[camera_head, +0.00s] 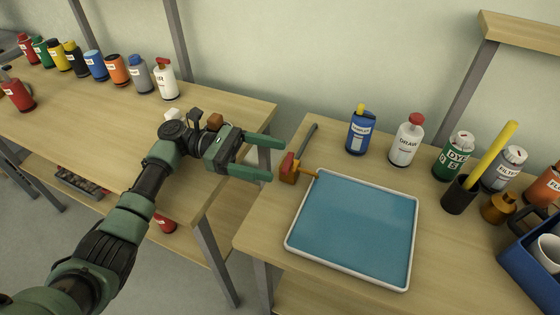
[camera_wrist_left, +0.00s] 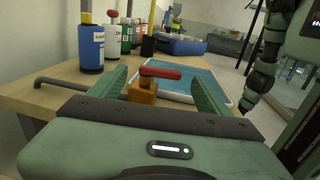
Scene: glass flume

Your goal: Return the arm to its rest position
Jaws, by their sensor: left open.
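My left arm reaches in from the left in the head view. Its green gripper (camera_head: 268,157) is open and empty, above the gap between the two tables. A small brass valve with a red handle (camera_head: 288,166) stands just right of the fingertips, apart from them. In the left wrist view the open left gripper (camera_wrist_left: 155,88) shows a finger on each side, with the red valve handle (camera_wrist_left: 160,73) seen between them and beyond. My right gripper is not seen in the head view; part of a green and black arm (camera_wrist_left: 265,75) shows at the right of the wrist view.
A white-rimmed tray with blue content (camera_head: 288,243) lies on the right table (camera_head: 262,215). A blue bottle (camera_head: 360,131), a white bottle (camera_head: 406,141) and a black cup with a yellow rod (camera_head: 459,195) stand behind it. Several bottles line the left table (camera_head: 90,115). A blue bin (camera_head: 525,262) is at right.

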